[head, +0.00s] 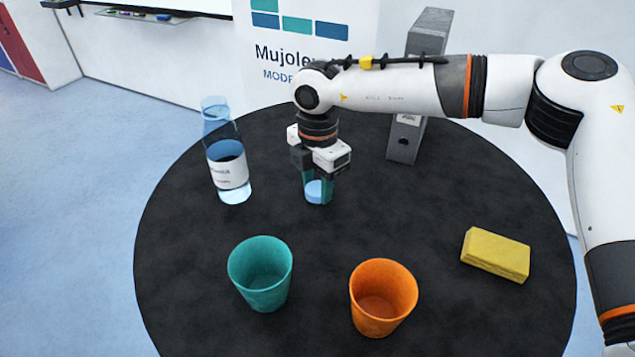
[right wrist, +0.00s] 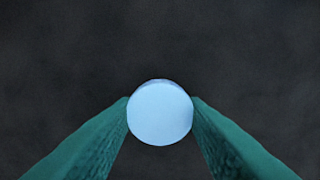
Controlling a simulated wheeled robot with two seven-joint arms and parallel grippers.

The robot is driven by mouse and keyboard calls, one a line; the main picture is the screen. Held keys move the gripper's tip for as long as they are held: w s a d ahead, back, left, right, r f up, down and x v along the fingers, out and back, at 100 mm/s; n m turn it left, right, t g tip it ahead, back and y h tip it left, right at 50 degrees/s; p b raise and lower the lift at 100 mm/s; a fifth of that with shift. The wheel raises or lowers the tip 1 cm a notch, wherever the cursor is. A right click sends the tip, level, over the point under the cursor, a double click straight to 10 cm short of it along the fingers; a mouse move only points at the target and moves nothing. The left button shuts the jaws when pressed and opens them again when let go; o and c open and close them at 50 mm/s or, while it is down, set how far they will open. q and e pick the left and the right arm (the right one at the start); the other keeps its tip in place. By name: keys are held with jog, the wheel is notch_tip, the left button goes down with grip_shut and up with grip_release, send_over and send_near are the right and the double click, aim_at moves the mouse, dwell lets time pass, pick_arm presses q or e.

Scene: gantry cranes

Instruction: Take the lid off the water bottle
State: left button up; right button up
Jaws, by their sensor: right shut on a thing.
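The water bottle (head: 226,165) stands on the left part of the round black table. It is clear blue with a white label, and no lid shows on its top. My right gripper (head: 318,192) is to the right of the bottle, pointing down and low over the table. It is shut on the light blue round lid (head: 313,191). In the right wrist view the lid (right wrist: 160,112) sits between the two green fingertips. I cannot tell whether the lid touches the table. My left gripper is not in view.
A teal cup (head: 260,272) and an orange cup (head: 383,298) stand at the front of the black table (head: 200,290). A yellow sponge (head: 496,254) lies at the right. A grey upright block (head: 404,140) stands behind my right gripper. The table between gripper and sponge is clear.

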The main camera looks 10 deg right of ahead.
aim_at(318, 188)
jog(key=shift+f, duration=0.2)
jog(key=o, duration=1.1)
jog(key=shift+r, duration=0.1)
jog(key=shift+r, duration=0.2)
jog(key=shift+r+p, duration=2.3)
jog(key=shift+r, duration=3.6)
